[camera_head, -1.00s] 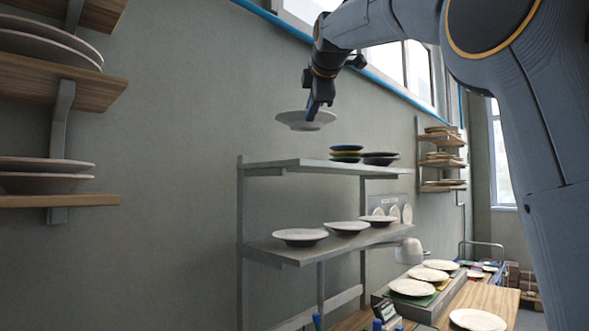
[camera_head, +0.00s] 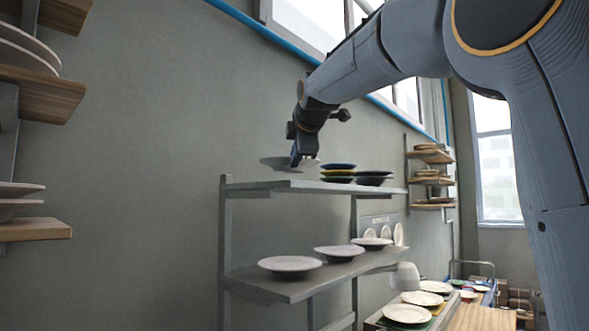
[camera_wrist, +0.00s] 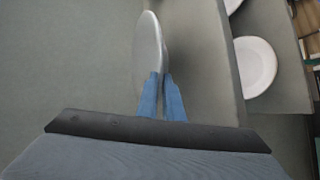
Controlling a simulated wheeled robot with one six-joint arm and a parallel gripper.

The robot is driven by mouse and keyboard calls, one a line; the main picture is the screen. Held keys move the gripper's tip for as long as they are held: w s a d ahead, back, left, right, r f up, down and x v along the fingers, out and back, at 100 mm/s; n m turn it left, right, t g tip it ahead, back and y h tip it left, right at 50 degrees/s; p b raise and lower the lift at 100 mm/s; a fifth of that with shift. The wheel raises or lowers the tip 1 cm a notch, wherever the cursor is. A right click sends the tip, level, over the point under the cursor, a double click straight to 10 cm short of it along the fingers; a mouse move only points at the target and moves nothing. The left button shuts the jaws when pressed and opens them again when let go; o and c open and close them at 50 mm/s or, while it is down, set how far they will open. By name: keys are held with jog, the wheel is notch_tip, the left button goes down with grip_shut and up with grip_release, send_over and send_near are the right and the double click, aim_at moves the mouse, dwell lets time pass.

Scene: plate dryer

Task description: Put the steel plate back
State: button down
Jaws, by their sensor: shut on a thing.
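My gripper (camera_head: 298,163) is shut on the rim of a grey plate (camera_head: 276,161), just above the left part of the metal rack's top shelf (camera_head: 262,185). In the wrist view, the plate (camera_wrist: 149,48) shows nearly edge-on beyond the blue fingers (camera_wrist: 163,98). In the head view, the gripper hides part of the plate. I cannot tell whether the plate touches the shelf.
Coloured dishes (camera_head: 338,172) are stacked on the top shelf, right of my gripper. The lower shelf (camera_head: 300,284) holds several white plates. Wooden wall shelves (camera_head: 38,228) with plates stand at the left. A window is behind my arm.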

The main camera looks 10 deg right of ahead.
aim_at(295, 170)
jog(key=shift+f+p, duration=0.5)
jog(key=shift+f, duration=1.05)
jog(key=shift+f, duration=0.1)
jog(key=c, duration=2.2)
grip_release()
jog(key=shift+f, duration=0.2)
jog(key=shift+s+r, duration=0.1)
jog(key=shift+r, duration=0.1)
jog(key=b+v, duration=0.4)
jog(key=v, duration=0.7)
jog(key=shift+s+a+r+b, duration=0.1)
jog(key=shift+s+r+b, duration=0.05)
jog(key=shift+s+b, duration=0.25)
